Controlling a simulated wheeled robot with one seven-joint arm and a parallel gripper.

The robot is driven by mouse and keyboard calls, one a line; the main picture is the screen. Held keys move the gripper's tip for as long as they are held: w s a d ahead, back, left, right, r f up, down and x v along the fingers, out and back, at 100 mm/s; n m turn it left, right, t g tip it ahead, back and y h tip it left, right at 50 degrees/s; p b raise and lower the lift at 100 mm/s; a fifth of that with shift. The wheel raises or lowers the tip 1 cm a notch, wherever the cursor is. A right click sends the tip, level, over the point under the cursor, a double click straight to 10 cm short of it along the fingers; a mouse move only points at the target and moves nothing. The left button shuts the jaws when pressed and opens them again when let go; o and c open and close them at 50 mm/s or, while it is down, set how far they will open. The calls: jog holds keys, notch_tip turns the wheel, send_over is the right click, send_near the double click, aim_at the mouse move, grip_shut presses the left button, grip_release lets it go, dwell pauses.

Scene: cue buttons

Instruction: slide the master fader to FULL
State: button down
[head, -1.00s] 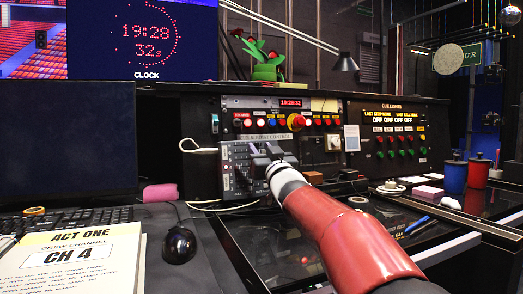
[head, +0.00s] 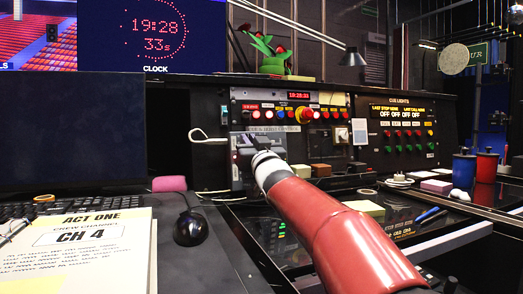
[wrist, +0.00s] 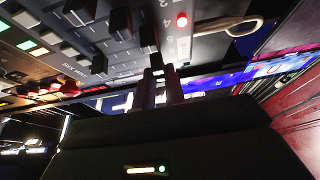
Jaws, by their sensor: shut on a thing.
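The grey fader panel (head: 237,172) stands at the back of the desk, below the row of lit buttons, partly hidden by my arm. My gripper (head: 246,144) is at the panel's upper part in the head view. In the wrist view my gripper (wrist: 158,72) has its dark fingers close together at a dark fader knob (wrist: 149,38), shut on it. Pale scale marks and a lit red lamp (wrist: 181,20) are beside that knob. Other dark knobs are to the left. The knob's exact place along its slot and the FULL mark cannot be read.
A cue-light box (head: 402,135) stands to the right, and a red mushroom button (head: 305,116) sits above the fader panel. A mouse (head: 190,228), keyboard and script (head: 75,250) lie at left.

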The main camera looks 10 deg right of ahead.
jog(key=shift+a, duration=0.35)
jog(key=c, duration=1.4)
grip_release()
jog(key=shift+s+a, duration=0.1)
jog(key=shift+c, duration=0.2)
jog(key=b+v, duration=0.1)
jog(key=v, duration=0.6)
jog(key=shift+s+b, duration=0.35)
jog(key=shift+f, duration=0.1)
